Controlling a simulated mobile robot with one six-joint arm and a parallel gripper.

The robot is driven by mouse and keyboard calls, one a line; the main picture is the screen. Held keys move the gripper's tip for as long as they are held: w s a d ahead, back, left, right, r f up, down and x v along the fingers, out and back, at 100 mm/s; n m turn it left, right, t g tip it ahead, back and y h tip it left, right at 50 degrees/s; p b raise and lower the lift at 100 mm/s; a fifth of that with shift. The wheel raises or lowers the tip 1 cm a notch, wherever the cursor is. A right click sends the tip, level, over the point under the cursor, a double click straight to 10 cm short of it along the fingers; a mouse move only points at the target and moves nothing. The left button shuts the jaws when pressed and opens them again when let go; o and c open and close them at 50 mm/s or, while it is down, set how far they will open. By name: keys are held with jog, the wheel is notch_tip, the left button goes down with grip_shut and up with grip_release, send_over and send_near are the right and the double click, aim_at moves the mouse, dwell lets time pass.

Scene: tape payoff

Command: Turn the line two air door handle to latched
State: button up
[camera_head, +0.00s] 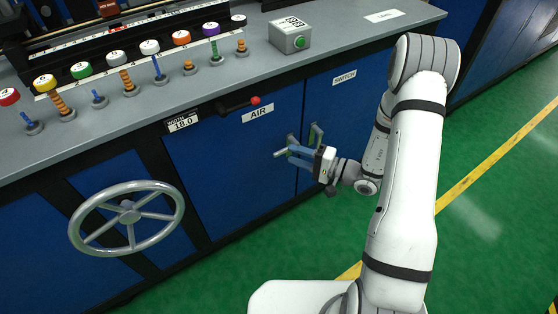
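The air door (225,165) is a blue panel with a white AIR label (258,113). A grey-green handle (281,153) shows at its right edge, partly covered by my gripper. My gripper (293,155) has bluish fingers pointing left, at or very close to this handle. I cannot tell whether the fingers touch it or are closed on it. The handle's exact angle is unclear. No line number can be read on the door.
The switch door (345,110) is to the right, with a second green handle (316,134) close to my gripper. A red-knobbed lever (240,105) sits above the air door. A large handwheel (127,213) stands at left. Colored knobs (150,48) line the bench top. Green floor is open at right.

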aim_at(284, 153)
notch_tip(284, 153, down, 6)
jog(key=w+d+r+m+t+h+b, duration=0.1)
jog(key=w+d+t, duration=0.1)
jog(key=t, duration=0.1)
jog(key=x, duration=0.7)
jog(key=shift+w+a+f+b, duration=0.15)
jog(key=shift+a+f+b, duration=0.2)
jog(key=shift+b, duration=0.05)
grip_shut()
